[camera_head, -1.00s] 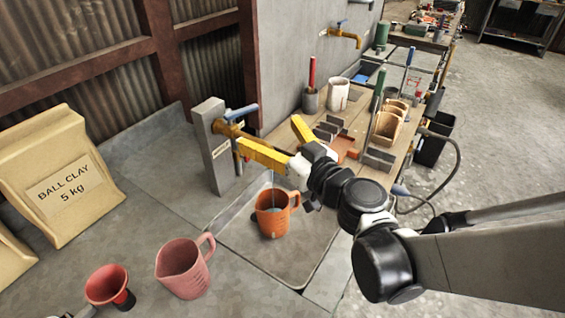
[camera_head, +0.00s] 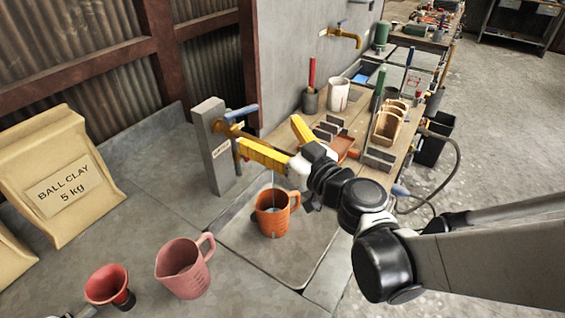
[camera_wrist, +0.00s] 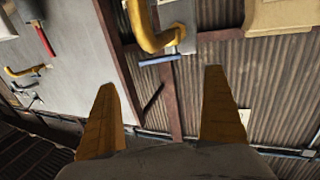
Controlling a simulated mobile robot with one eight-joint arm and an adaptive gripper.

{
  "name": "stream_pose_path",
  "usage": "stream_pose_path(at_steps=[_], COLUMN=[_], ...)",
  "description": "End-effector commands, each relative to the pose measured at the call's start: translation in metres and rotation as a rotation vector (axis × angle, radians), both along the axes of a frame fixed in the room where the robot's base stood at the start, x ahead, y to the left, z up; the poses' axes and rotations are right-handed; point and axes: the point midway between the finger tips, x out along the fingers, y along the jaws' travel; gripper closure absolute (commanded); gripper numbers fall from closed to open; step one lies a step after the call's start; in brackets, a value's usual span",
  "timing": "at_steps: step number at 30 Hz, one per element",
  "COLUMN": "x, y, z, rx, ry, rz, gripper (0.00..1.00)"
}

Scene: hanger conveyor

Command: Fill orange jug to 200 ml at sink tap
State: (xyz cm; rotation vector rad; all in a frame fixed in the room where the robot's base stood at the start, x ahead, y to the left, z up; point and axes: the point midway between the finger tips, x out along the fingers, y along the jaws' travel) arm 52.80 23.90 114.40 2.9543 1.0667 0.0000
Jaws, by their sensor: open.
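The orange jug (camera_head: 267,222) stands upright in the sink basin (camera_head: 285,262), its handle to the right. A thin pale stream falls into its mouth from above; the level and scale cannot be read. The sink tap has a grey post (camera_head: 213,150), a yellow spout (camera_head: 228,130) and a blue lever (camera_head: 241,112). My gripper (camera_head: 268,132) is open and empty, just right of the tap and above the jug. In the wrist view, my gripper (camera_wrist: 160,82) has its fingers spread, with the blue lever (camera_wrist: 160,60) beyond the gap and the yellow spout (camera_wrist: 150,30) above it.
A pink jug (camera_head: 183,270) and a red funnel (camera_head: 107,287) stand on the counter at the front left. A ball clay bag (camera_head: 60,180) leans at the left. A workbench with wooden holders (camera_head: 387,127) lies behind my arm. Another yellow tap (camera_head: 343,36) is on the wall.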

Motion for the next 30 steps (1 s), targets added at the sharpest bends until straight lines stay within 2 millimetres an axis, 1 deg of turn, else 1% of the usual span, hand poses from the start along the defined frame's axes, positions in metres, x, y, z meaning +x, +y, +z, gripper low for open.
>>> stream_pose_path(at_steps=[11, 14, 15, 17, 18, 20, 21, 23, 26, 29, 30], x=[0.0, 0.0, -0.001, -0.003, -0.006, -0.01, -0.012, -0.014, -0.009, 0.002, 0.009], y=[0.0, -0.004, -0.011, -0.024, -0.033, -0.043, -0.048, -0.051, -0.046, -0.035, -0.031], z=[0.0, 0.002, 0.003, 0.006, 0.007, 0.007, 0.007, 0.005, 0.001, 0.0, 0.0], rx=[0.0, 0.0, 0.0, 0.0, 0.0, 0.001, 0.001, 0.001, 0.001, 0.0, 0.0], ry=[0.0, 0.0, 0.0, 0.0, 0.0, 0.001, 0.001, 0.001, 0.001, 0.0, 0.0], rz=[0.0, -0.002, -0.005, -0.009, -0.01, -0.011, -0.012, -0.009, -0.005, -0.004, -0.004], gripper=[0.0, 0.28, 0.4, 0.58, 0.7, 0.89, 1.0, 1.0, 1.0, 1.0, 1.0])
